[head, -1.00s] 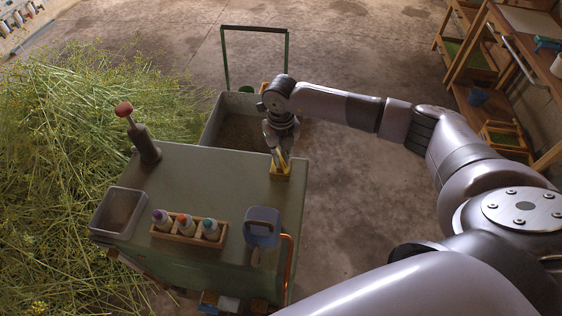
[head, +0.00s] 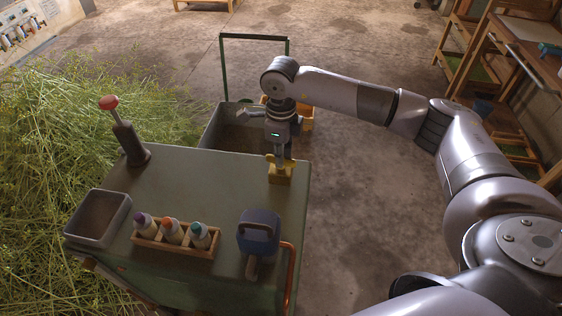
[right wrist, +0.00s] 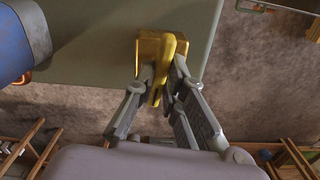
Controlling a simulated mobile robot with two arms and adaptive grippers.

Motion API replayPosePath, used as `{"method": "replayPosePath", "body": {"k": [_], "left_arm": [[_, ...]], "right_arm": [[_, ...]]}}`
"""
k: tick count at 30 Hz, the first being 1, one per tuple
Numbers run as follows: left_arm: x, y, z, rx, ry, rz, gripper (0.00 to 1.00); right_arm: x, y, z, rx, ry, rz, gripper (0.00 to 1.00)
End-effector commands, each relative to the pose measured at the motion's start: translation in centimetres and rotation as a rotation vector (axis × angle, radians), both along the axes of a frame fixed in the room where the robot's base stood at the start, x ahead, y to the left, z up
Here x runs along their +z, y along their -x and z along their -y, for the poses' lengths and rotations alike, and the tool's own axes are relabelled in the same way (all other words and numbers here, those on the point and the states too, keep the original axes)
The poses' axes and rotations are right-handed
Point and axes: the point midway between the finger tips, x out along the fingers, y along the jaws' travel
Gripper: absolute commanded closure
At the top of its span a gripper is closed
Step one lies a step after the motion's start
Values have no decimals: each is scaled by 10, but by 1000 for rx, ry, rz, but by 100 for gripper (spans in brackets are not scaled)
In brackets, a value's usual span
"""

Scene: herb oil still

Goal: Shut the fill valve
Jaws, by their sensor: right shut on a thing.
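The fill valve (head: 281,175), a yellow brass block with a yellow lever, sits at the far right corner of the green cabinet top (head: 210,190). My right gripper (head: 279,156) reaches down onto it from above and is shut on the lever. The right wrist view shows the lever (right wrist: 168,62) between the two fingers (right wrist: 163,85), running from the brass block (right wrist: 149,46) toward the palm. Part of the lever is hidden by the fingers. My left gripper is in neither view.
The cabinet top holds a red-knobbed hand lever (head: 125,135), a grey tray (head: 97,220), a wooden rack (head: 160,242) of bottles and a blue handled container (head: 259,236). A grey bin (head: 213,132) stands behind. Cut herbs fill the left; floor (head: 355,190) is open to the right.

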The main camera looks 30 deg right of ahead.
Motion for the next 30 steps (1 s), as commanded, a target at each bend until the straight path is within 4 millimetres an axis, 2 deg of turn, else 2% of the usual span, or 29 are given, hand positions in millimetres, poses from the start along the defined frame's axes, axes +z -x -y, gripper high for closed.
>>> {"method": "replayPosePath", "body": {"k": [1,9,27,28,30], "left_arm": [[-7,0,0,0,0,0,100],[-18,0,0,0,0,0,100],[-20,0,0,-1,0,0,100],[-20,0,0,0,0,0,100],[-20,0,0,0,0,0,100]], "right_arm": [[-2,-2,0,28,-1,6,100],[0,-1,0,144,-1,5,100],[2,-1,0,185,0,4,100],[2,-1,0,185,0,4,86],[2,-1,0,185,0,4,82]]}}
